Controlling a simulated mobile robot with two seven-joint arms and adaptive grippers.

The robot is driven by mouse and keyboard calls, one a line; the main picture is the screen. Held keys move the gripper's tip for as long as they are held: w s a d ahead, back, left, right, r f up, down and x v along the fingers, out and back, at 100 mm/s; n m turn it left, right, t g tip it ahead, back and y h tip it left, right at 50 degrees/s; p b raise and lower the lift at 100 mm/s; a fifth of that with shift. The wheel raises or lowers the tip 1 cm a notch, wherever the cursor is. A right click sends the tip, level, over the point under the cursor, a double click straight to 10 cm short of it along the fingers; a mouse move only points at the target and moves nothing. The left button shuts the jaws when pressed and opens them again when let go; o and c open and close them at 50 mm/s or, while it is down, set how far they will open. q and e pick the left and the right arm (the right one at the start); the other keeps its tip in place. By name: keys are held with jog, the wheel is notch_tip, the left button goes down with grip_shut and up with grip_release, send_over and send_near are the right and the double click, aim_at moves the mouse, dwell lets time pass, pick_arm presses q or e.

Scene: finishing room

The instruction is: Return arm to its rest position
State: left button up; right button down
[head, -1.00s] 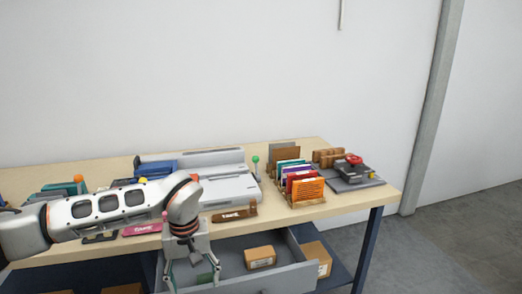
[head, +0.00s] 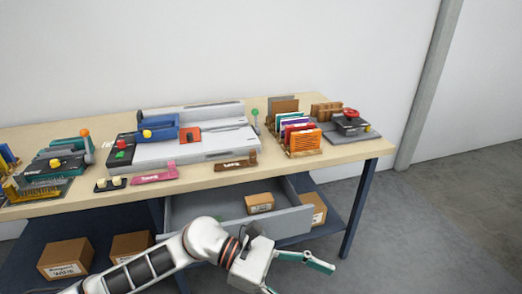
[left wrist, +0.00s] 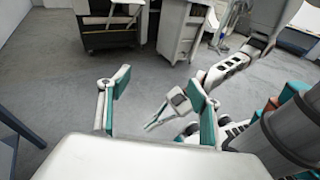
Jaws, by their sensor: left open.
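My left arm comes in from the bottom left of the head view. Its left gripper (head: 300,276) is open and empty, low in front of the workbench and clear of the open drawer.
The grey drawer (head: 293,224) is pulled out from the workbench (head: 340,150), with a cardboard box (head: 259,203) in it. Binding machines and a card rack (head: 304,151) stand on top. Boxes (head: 65,259) sit on the lower shelf. Grey floor (head: 440,240) is free at right.

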pick_arm(q)
jog(key=w+a+r+n+t+h, duration=0.1)
jog(key=w+r+n+t+h, duration=0.2)
jog(key=n+t, duration=0.35)
jog(key=w+r+n+t+h, duration=0.2)
jog(key=r+n+t+h, duration=0.1)
jog(key=n, duration=0.7)
jog(key=w+a+f+n+t+y+p, duration=0.1)
jog(key=w+a+f+n+t+y, duration=0.35)
jog(key=n, duration=0.55)
jog(key=w+a+f+n+t+y, duration=0.1)
jog(key=a+f+n+t+y, duration=0.35)
jog(key=a+n+t, duration=0.5)
jog(key=s+a+f+n+g+y, duration=0.2)
jog(key=s+a+f+n, duration=0.3)
jog(key=f, duration=0.3)
jog(key=s+a+f+n+g+y, duration=0.3)
jog(key=s+a+f+n+y, duration=0.1)
jog(key=f+n, duration=0.3)
jog(key=s+a+f+n+g+y, duration=0.3)
jog(key=s+a+f+n, duration=0.3)
jog(key=f, duration=0.3)
jog(key=shift+a+f+p, duration=0.15)
jog(key=shift+a+p, duration=0.2)
jog(key=shift+a, duration=0.15)
pick_arm(e)
jog(key=shift+s+a+r, duration=0.25)
jog(key=shift+s+r, duration=0.1)
jog(key=shift+r, duration=0.15)
